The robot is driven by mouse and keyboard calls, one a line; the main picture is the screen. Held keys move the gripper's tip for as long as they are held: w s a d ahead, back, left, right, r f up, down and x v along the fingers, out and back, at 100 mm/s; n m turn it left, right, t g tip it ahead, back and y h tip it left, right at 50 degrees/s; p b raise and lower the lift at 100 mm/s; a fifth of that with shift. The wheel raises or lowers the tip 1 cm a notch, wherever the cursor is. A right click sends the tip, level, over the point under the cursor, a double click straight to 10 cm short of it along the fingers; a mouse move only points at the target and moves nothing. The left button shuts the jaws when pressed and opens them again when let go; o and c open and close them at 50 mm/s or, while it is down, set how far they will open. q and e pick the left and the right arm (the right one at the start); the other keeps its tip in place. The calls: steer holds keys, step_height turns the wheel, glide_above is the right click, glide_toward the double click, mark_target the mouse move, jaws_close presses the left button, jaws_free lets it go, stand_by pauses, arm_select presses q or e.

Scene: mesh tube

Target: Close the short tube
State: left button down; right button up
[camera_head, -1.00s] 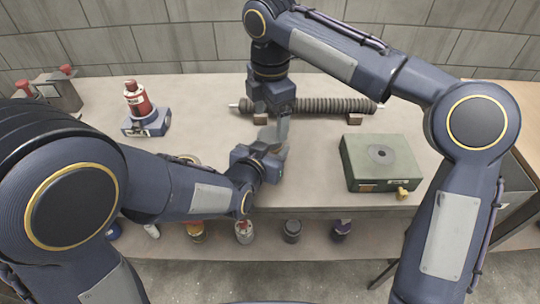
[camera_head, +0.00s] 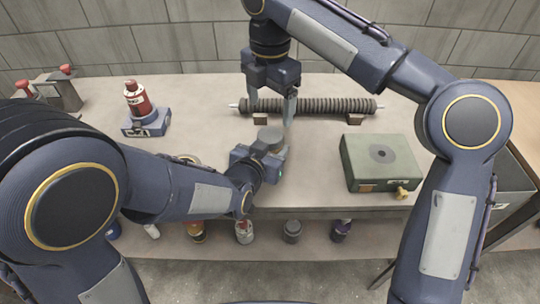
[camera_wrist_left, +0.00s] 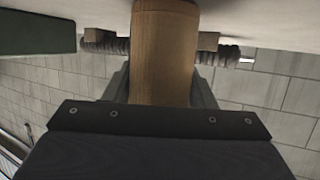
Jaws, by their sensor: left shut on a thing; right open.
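The short tube shows as a brown cylinder in the left wrist view (camera_wrist_left: 165,55), between the fingers of my left gripper. In the head view its round grey top (camera_head: 270,137) shows just beyond my left gripper (camera_head: 266,152); its lower part is hidden by the gripper. My left gripper is shut on the tube, above the front half of the table. I cannot tell whether the grey top is a separate cap.
A long ribbed tube (camera_head: 335,105) lies on brown blocks behind. A green box (camera_head: 380,155) with a brass knob stands right. A red bottle (camera_head: 136,100) on a blue base (camera_head: 147,125) stands left. Several bottles stand on the lower shelf. The table between tube and box is bare.

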arm_select(q)
steer(key=c, duration=0.5)
jaws_free()
steer(key=p+v, duration=0.2)
steer(key=v, duration=0.5)
steer(key=shift+s+a+r, duration=0.15)
steer(key=shift+s+a, duration=0.05)
steer(key=shift+s, duration=0.15)
arm_select(e)
step_height(320, 180, up, 2)
